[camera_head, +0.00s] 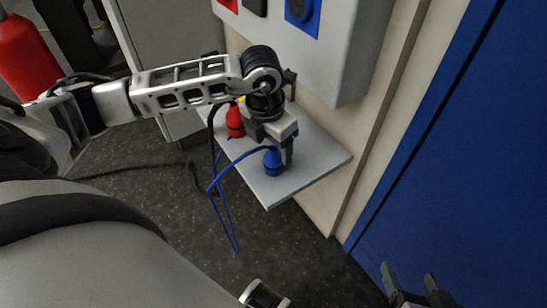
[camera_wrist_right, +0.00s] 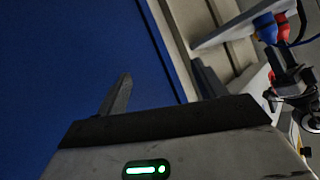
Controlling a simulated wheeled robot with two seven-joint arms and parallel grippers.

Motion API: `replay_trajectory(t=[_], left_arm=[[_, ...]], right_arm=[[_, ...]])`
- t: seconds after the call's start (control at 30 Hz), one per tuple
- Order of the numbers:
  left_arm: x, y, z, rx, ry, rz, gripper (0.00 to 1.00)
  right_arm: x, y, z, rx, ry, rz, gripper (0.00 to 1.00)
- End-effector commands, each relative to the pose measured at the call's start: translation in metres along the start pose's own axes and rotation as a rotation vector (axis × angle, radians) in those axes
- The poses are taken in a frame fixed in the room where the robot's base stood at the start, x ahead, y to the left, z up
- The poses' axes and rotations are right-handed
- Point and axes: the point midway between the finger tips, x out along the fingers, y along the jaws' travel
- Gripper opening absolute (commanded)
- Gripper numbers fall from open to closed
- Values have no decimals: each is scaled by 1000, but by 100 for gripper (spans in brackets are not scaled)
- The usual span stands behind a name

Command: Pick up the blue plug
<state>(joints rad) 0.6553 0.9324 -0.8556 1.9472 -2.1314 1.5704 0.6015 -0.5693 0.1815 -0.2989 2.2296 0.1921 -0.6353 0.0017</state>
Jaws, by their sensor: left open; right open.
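The blue plug (camera_head: 272,162) stands upright on a grey shelf (camera_head: 315,158), with a blue cable running off its left side. It also shows in the right wrist view (camera_wrist_right: 265,28). My left gripper (camera_head: 279,152) is open and low over the blue plug, with one finger visible just to the plug's right. The other finger is hard to make out, and I cannot tell whether either touches the plug. My right gripper (camera_head: 412,287) is open and empty at the bottom right, away from the shelf.
A red plug (camera_head: 235,122) stands on the shelf just left of my left gripper. A grey box (camera_head: 345,45) with coloured sockets hangs above the shelf. A blue wall panel (camera_head: 460,170) stands at the right. Cables hang off the shelf's left edge.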

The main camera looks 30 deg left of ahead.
Motion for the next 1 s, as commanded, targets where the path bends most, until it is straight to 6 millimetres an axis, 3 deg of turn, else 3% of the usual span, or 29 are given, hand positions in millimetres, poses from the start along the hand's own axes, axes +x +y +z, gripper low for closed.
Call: replay_trajectory(t=[0.23,0.5,0.8,0.87,1.0], left_arm=[[20,2,0,0,2,-1,67],[58,7,2,1,1,-3,67],[61,7,3,1,-1,-2,67],[61,7,3,1,-1,-2,53],[61,7,3,1,-1,-2,14]], right_arm=[[1,-1,0,-2,21,-5,70],[-1,-5,-9,-7,84,-19,70],[-4,-7,-13,-9,99,-24,70],[-4,-7,-13,-9,98,-24,70],[-3,-7,-12,-9,95,-24,70]])
